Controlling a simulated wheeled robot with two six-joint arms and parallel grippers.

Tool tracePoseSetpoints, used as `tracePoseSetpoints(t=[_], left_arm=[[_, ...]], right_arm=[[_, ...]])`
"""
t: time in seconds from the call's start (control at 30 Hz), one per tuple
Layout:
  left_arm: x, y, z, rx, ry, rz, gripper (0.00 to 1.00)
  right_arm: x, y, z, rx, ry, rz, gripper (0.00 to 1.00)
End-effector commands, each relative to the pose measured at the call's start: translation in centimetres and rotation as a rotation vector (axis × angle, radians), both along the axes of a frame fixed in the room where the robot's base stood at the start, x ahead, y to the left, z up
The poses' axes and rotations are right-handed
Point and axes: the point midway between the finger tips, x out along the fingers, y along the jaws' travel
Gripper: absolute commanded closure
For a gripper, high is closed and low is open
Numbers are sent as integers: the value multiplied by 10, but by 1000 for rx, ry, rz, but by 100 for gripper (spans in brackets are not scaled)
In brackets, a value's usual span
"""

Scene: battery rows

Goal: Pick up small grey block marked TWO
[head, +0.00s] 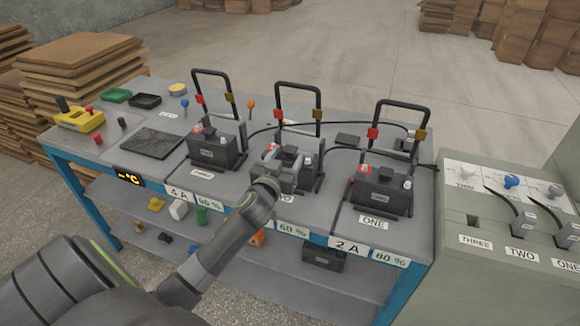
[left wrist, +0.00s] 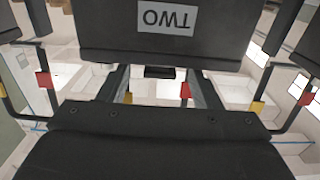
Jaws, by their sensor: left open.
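A small grey block (head: 523,223) with a pale tag and a black cable stands above the TWO label on the green cabinet at the right; its tag is too small to read. My left gripper (head: 283,153) is open at the middle battery on the bench, well left of that block. The gripper hides much of this battery and part of its label. In the left wrist view, a dark body (left wrist: 100,22) carries an upside-down TWO label (left wrist: 167,18) beyond the gripper fingers (left wrist: 160,85). I cannot tell whether the fingers touch it. My right gripper is not in view.
Batteries THREE (head: 213,151) and ONE (head: 379,195) flank the middle one, with upright black handles behind. Another tagged grey block (head: 568,236) stands above ONE on the cabinet (head: 460,285). Black cables cross the bench. Trays (head: 146,101) lie at the far left.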

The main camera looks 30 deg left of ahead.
Motion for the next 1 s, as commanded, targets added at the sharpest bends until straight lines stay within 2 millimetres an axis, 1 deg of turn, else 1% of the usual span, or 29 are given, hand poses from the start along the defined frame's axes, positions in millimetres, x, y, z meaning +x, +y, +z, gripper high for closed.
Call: tracePoseSetpoints(t=[0.03,0.2,0.33,0.57,1.0], left_arm=[[9,2,2,0,-1,1,42],[28,7,1,1,-1,0,42],[34,9,1,1,0,1,42],[35,9,1,1,0,1,42],[34,8,0,0,0,1,99]], right_arm=[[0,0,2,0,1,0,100],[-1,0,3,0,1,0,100],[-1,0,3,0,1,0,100],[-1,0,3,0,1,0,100],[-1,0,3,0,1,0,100]])
